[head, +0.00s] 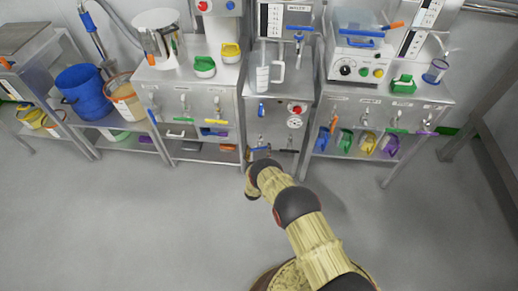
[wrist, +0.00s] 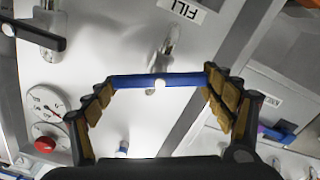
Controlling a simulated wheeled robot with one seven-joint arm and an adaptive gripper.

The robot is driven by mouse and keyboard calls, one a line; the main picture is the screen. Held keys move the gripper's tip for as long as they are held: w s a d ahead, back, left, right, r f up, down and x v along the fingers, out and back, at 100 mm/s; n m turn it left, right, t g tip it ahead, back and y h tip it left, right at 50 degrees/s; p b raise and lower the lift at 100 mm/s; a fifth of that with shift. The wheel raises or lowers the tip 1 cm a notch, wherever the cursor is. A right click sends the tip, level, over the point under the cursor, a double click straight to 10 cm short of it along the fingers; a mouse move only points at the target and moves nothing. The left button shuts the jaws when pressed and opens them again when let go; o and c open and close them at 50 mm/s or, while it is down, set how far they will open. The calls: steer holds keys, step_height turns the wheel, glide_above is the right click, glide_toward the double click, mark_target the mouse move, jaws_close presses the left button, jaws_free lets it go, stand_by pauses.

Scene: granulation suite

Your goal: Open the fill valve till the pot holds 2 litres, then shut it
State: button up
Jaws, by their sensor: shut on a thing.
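The fill valve's blue bar handle (wrist: 140,81) lies level in the wrist view, near an upside-down FILL label (wrist: 187,10). My gripper (wrist: 159,79) has its fingers at the two ends of this bar, closed on it. In the head view my gripper (head: 260,157) is low at the front of the middle steel cabinet and hides most of the valve. A clear jug (head: 263,78) stands on this cabinet, and a steel pot (head: 160,42) stands on the bench to its left. I cannot tell which vessel is the task's pot, and no liquid level is readable.
A black lever (wrist: 35,36), a round gauge (wrist: 46,103) and a red button (wrist: 45,144) are beside the valve in the wrist view. Benches with coloured-handled taps flank the cabinet. A blue bucket (head: 84,90) is at the left. The grey floor in front is clear.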

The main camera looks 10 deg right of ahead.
steer(key=n, duration=0.6)
steer(key=shift+a+f+n, duration=0.2)
steer(key=shift+n, duration=0.1)
steer(key=n, duration=0.6)
steer(key=shift+f, duration=0.2)
steer(key=shift+a+n, duration=0.1)
steer(key=shift+n, duration=0.3)
steer(key=o, duration=1.1)
steer(key=shift+o, duration=0.2)
steer(key=v, duration=1.2)
